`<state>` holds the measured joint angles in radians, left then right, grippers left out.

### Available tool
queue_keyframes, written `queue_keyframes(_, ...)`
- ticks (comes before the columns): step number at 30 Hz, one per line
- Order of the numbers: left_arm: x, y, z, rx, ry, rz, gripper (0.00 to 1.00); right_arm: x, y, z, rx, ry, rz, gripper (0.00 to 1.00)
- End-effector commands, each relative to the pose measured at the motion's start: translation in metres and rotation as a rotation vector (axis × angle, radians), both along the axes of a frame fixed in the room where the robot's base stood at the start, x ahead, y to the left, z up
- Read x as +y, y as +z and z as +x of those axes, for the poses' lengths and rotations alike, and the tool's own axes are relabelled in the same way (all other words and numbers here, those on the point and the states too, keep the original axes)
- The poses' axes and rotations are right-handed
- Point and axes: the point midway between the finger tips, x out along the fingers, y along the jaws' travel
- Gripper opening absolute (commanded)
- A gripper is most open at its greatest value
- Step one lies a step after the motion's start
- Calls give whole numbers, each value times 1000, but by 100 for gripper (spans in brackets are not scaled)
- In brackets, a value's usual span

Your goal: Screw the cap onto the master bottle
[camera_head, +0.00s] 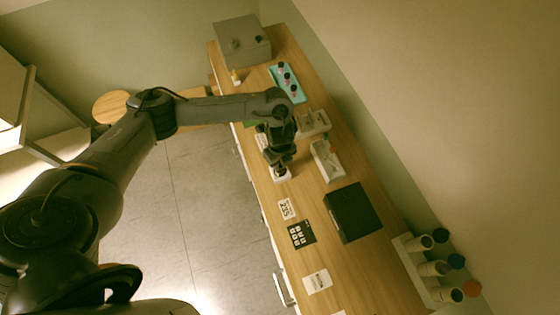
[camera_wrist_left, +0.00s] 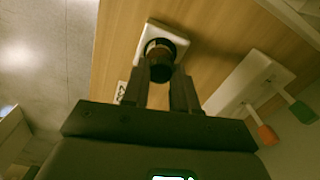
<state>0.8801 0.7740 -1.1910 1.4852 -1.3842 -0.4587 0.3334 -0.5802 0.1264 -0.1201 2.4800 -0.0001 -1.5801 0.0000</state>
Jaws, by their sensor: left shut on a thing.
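The master bottle (camera_wrist_left: 160,46), brown with a dark rim, stands upright in a white square holder (camera_wrist_left: 147,32) in the left wrist view. The same holder shows in the head view (camera_head: 282,175) near the front edge of the counter. My left gripper (camera_head: 280,165) points down over it. In the wrist view the fingers of this gripper (camera_wrist_left: 162,80) are shut on a dark round cap (camera_wrist_left: 160,70) at the bottle's top. The cap looks in line with the bottle; whether its thread has caught cannot be seen. My right gripper is not in view.
On the wooden counter (camera_head: 345,270) are a teal tray (camera_head: 280,76) with several dark bottles, a grey box (camera_head: 240,42), a white tray (camera_head: 325,158), a black square box (camera_head: 352,211) and cards (camera_head: 287,208). A white rack (camera_head: 405,250) with cylinders stands at the right end.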

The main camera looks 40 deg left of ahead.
Motion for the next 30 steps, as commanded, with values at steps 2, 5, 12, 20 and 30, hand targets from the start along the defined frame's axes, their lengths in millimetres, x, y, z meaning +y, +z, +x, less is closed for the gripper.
queue_keyframes(2,0,-1,0,1,0,1,0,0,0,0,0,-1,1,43)
queue_keyframes(5,0,-1,0,1,0,1,37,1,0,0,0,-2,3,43)
queue_keyframes(12,0,-1,0,0,0,1,58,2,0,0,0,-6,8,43)
queue_keyframes(20,0,0,0,0,0,0,54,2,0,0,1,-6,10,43)
queue_keyframes(30,0,2,0,0,0,0,54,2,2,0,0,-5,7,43)
